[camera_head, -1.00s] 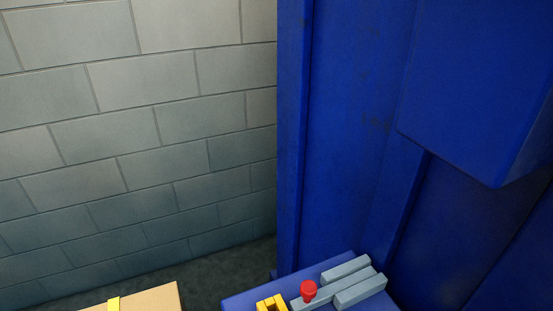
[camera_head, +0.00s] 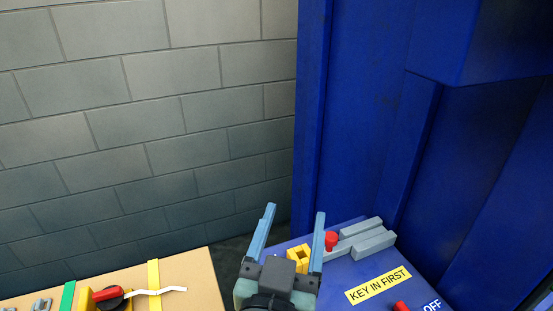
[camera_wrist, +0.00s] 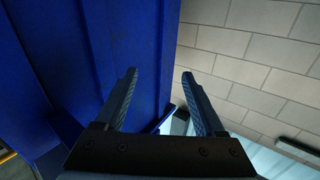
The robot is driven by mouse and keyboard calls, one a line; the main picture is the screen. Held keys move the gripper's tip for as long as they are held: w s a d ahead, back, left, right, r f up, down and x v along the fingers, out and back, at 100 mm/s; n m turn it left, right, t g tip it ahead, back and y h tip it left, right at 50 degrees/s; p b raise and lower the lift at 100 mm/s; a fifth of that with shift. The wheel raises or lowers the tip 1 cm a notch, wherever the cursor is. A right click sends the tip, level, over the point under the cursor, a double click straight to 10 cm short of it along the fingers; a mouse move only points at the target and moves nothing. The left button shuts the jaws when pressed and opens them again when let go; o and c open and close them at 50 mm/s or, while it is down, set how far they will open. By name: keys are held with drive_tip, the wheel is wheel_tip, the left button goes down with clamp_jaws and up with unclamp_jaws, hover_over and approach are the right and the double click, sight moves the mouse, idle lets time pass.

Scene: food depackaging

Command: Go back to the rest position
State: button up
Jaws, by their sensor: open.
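My gripper (camera_head: 289,236) is open and empty at the bottom middle of the head view, its two blue-grey fingers pointing up and spread apart. It stands in front of the left part of a blue panel (camera_head: 345,270). A yellow block-like part (camera_head: 299,258) shows between the fingers, and a red knob (camera_head: 331,240) shows just right of the right finger. In the wrist view my open gripper (camera_wrist: 157,76) has nothing between its fingers. The blue machine wall and the grey brick wall lie beyond them.
A tan board (camera_head: 190,268) with a red-and-black switch (camera_head: 108,295) and yellow and green strips lies at lower left. The tall blue machine (camera_head: 370,130) fills the right. The brick wall (camera_head: 150,120) stands behind.

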drive_tip(key=s+r+n+t+y, duration=0.1)
drive_tip(key=s+r+t, duration=0.1)
drive_tip(key=r, duration=0.8)
drive_tip(key=s+a+r+n+t+y, duration=0.1)
drive_tip(key=s+r+t, duration=0.2)
drive_tip(key=r, duration=0.8)
drive_tip(key=s+a+r+n+t+y, duration=0.1)
drive_tip(key=s+r+t+y, duration=0.1)
drive_tip(key=r, duration=0.8)
drive_tip(key=s+t, duration=0.1)
drive_tip(key=t, duration=0.1)
drive_tip(key=shift+a+r+t, duration=0.15)
drive_tip(key=shift+r+t, duration=0.15)
drive_tip(key=shift+r, duration=0.05)
